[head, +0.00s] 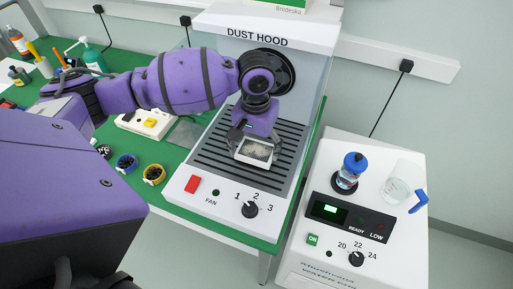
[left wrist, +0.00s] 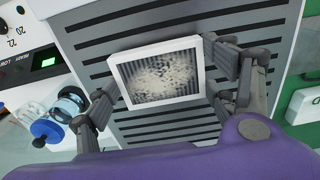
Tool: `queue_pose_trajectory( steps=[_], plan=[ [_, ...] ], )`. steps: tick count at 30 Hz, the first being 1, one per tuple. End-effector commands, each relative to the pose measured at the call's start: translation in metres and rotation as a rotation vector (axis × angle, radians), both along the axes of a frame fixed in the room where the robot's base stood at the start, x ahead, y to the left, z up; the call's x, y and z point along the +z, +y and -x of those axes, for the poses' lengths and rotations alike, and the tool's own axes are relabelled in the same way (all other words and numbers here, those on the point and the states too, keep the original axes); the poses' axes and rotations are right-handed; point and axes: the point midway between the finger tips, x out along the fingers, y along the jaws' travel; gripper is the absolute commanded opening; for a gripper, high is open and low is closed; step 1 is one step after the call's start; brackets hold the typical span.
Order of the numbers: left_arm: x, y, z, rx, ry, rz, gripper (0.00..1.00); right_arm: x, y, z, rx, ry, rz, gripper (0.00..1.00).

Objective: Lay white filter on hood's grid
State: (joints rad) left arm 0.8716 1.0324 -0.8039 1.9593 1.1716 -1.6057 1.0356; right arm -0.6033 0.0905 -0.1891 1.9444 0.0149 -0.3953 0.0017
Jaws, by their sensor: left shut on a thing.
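The white filter (head: 255,148) is a small square white frame with a grey, speckled middle. My left gripper (head: 255,138) points down over the dust hood's dark slatted grid (head: 213,152) and is shut on the filter. In the left wrist view the filter (left wrist: 157,75) sits between the two fingers, slightly turned against the slats of the grid (left wrist: 95,45). It is over the front right part of the grid. I cannot tell whether its underside touches the slats. My right gripper is not in view.
The hood's front panel has a red switch (head: 193,184) and a fan knob (head: 250,209). To the right, a white water unit (head: 330,265) carries a blue-capped bottle (head: 351,168) and a clear beaker (head: 397,188). Blue and yellow round pieces lie on the green table at left.

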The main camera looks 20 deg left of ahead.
Motion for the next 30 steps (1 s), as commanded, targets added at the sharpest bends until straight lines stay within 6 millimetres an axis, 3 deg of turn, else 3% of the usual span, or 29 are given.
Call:
queue_pose_trajectory(
  steps=[2, 14, 15, 18, 30],
  plan=[
    [-0.0099, 0.0000, 0.0001, 0.000, 0.001, 0.000, 0.51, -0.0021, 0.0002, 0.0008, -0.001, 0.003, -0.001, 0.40],
    [-0.0127, -0.0003, -0.0004, 0.000, -0.003, 0.001, 0.51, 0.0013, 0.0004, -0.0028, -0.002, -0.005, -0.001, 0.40],
    [-0.0125, -0.0002, -0.0005, 0.000, -0.003, 0.001, 0.83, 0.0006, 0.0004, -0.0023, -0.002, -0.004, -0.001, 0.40],
    [-0.0128, -0.0001, -0.0003, 0.000, -0.003, 0.001, 0.96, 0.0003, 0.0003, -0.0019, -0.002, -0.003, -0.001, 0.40],
    [-0.0114, 0.0001, -0.0004, 0.000, -0.003, 0.000, 0.96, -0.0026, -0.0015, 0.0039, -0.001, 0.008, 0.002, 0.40]
  ],
)
